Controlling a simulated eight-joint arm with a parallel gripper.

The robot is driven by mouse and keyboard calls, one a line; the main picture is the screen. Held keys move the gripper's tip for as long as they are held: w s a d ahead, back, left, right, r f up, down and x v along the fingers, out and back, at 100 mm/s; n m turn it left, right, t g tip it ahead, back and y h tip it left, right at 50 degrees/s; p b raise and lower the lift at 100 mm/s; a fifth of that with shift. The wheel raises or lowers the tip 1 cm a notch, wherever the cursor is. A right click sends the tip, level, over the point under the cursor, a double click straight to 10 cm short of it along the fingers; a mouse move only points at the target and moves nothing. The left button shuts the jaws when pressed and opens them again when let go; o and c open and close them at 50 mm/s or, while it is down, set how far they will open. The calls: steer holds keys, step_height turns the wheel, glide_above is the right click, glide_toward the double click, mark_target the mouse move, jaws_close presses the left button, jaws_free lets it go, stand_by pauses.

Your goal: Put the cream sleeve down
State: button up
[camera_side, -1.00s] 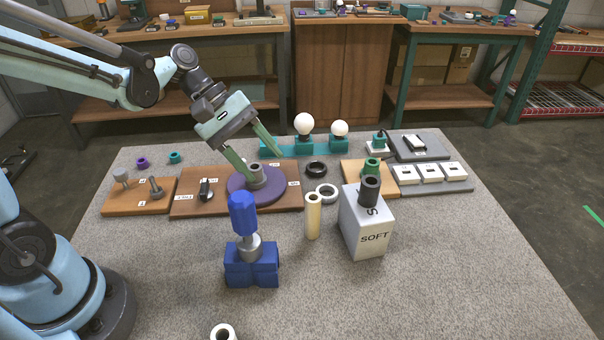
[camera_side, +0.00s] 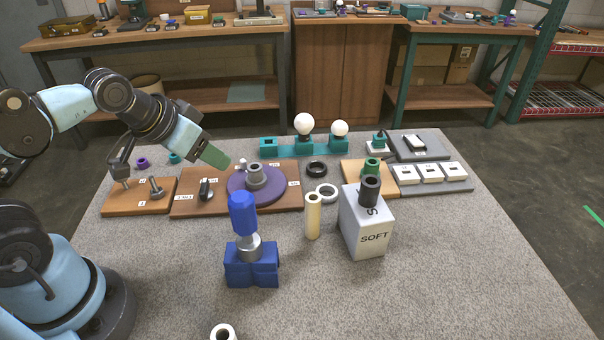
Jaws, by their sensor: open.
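The cream sleeve (camera_side: 313,216) stands upright on the grey mat, between the blue fixture and the white SOFT block. Nothing is touching it. My gripper (camera_side: 215,158) is well up and to the left of it, above the back of the brown board. The gripper is turned nearly edge-on, with one green finger showing clearly and the other hidden. It is open, and no held part shows.
A blue fixture (camera_side: 251,265) stands left of the sleeve, and the SOFT block (camera_side: 370,238) close on its right. Behind are a purple disc (camera_side: 243,189), a white ring (camera_side: 326,193) and a black ring (camera_side: 316,169). The front mat is mostly clear.

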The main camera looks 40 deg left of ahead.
steer(key=r+m+g, duration=0.1)
steer(key=m+g, duration=0.6)
steer(key=m, duration=2.3)
glide_above(316, 211)
steer(key=f, duration=1.1)
steer(key=shift+w+a+f, duration=0.2)
steer(key=shift+w+a, duration=0.15)
steer(key=shift+w, duration=0.05)
steer(key=shift+c, duration=0.4)
